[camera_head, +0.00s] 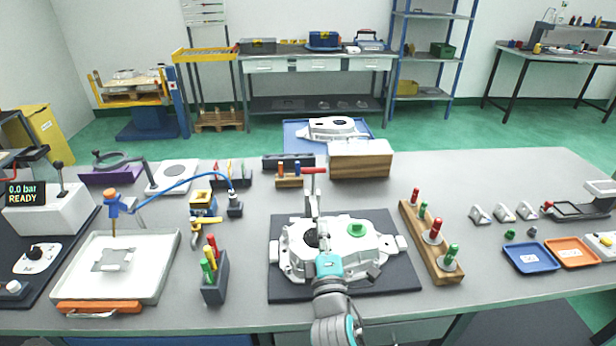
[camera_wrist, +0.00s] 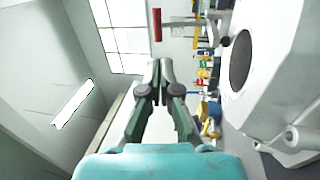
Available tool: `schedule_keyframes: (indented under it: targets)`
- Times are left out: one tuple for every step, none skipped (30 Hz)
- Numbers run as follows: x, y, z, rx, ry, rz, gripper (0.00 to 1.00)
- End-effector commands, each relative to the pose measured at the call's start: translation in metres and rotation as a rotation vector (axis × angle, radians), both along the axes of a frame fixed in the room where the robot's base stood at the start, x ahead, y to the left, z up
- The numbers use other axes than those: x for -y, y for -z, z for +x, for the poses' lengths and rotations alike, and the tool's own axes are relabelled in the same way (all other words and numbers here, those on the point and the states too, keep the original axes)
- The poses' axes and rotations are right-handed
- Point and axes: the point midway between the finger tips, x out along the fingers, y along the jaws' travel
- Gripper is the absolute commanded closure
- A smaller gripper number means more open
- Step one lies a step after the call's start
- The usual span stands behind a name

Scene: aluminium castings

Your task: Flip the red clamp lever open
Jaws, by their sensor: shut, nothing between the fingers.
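The red clamp lever (camera_head: 314,170) stands upright at the back of the aluminium casting (camera_head: 371,249), its red crossbar on top of a grey shaft. In the wrist view, which is turned sideways, the red crossbar (camera_wrist: 157,25) shows at the top, with its shaft running right towards the casting (camera_wrist: 262,95). My gripper (camera_wrist: 161,68) is shut and empty, its fingertips together and apart from the crossbar in the picture. In the head view my gripper (camera_head: 322,243) is over the casting, in front of the lever; its fingertips are hard to make out.
The casting lies on a dark mat (camera_head: 400,283). A wooden block (camera_head: 360,162) stands behind the lever. A wooden rack (camera_head: 425,235) with red and green pegs is to the right, and a dark holder (camera_head: 215,290) with coloured handles to the left. A grey toggle clamp (camera_head: 580,210) lies far right.

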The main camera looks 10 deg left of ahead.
Motion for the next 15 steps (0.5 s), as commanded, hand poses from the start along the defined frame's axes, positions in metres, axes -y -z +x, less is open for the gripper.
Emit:
schedule_keyframes:
  targets:
    - [-0.0022,-0.0028,0.0019,0.004,0.001,-0.005,1.0]
    - [-0.0029,-0.0037,0.0025,0.005,0.002,-0.008,1.0]
    - [-0.0034,-0.0043,0.003,0.006,0.002,-0.01,1.0]
    - [-0.0037,-0.0046,0.0032,0.007,0.002,-0.01,1.0]
    - [-0.0038,-0.0048,0.0033,0.007,0.003,-0.011,1.0]
    - [-0.0037,-0.0047,0.0034,0.007,0.003,-0.011,1.0]
    - [-0.0037,-0.0047,0.0033,0.007,0.003,-0.011,1.0]
    - [-0.0037,-0.0047,0.0032,0.007,0.003,-0.011,1.0]
    - [-0.0037,-0.0047,0.0032,0.007,0.003,-0.011,1.0]
    - [-0.0036,-0.0047,0.0032,0.007,0.002,-0.01,1.0]
    - [-0.0036,-0.0047,0.0031,0.007,0.002,-0.01,1.0]
    - [-0.0036,-0.0048,0.0033,0.007,0.002,-0.01,1.0]
    - [-0.0037,-0.0048,0.0036,0.007,0.002,-0.01,1.0]
    - [-0.0039,-0.005,0.0042,0.007,0.002,-0.01,1.0]
    - [-0.0043,-0.0053,0.0057,0.007,0.002,-0.01,1.0]
